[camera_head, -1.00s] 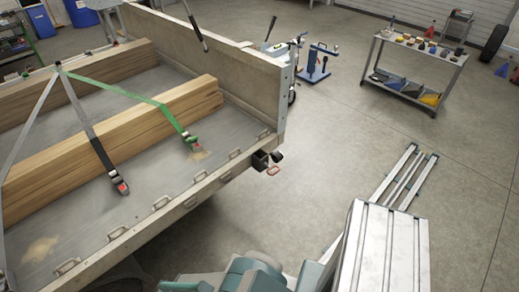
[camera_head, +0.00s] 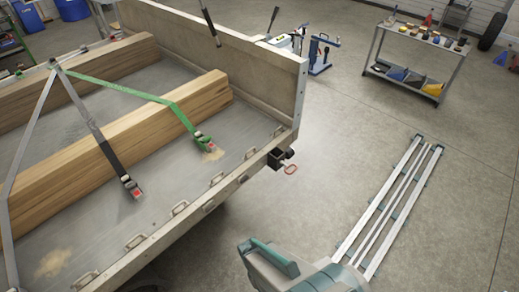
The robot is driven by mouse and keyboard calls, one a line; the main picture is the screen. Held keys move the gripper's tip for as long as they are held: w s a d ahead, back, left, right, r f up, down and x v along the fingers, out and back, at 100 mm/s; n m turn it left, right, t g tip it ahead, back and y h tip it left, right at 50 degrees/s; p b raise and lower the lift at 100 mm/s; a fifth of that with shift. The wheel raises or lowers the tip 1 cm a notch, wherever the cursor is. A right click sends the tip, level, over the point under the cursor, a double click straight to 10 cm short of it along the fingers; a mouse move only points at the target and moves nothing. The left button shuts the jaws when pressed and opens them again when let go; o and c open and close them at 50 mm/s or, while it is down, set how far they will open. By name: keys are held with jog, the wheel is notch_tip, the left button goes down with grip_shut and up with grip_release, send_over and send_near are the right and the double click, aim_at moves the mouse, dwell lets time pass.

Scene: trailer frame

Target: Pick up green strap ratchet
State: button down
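The green strap ratchet (camera_head: 204,143) lies on the grey trailer bed (camera_head: 130,215), near its back right corner. It has a green body with a small red part. The green strap (camera_head: 135,92) runs from it up over the front wooden beam (camera_head: 130,135) toward the left. A second ratchet (camera_head: 132,187), dark with a red part and on a grey strap, lies on the bed left of the green one. My gripper is not in view; a teal and grey part of my own arm shows at the bottom centre, apart from the trailer.
The trailer's side rail (camera_head: 190,207) with several tie-down loops and the tall end board (camera_head: 220,55) border the bed. A tow hitch (camera_head: 281,158) sticks out at the corner. Floor rails (camera_head: 393,210) lie on clear floor at right. A tool cart (camera_head: 415,62) stands behind.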

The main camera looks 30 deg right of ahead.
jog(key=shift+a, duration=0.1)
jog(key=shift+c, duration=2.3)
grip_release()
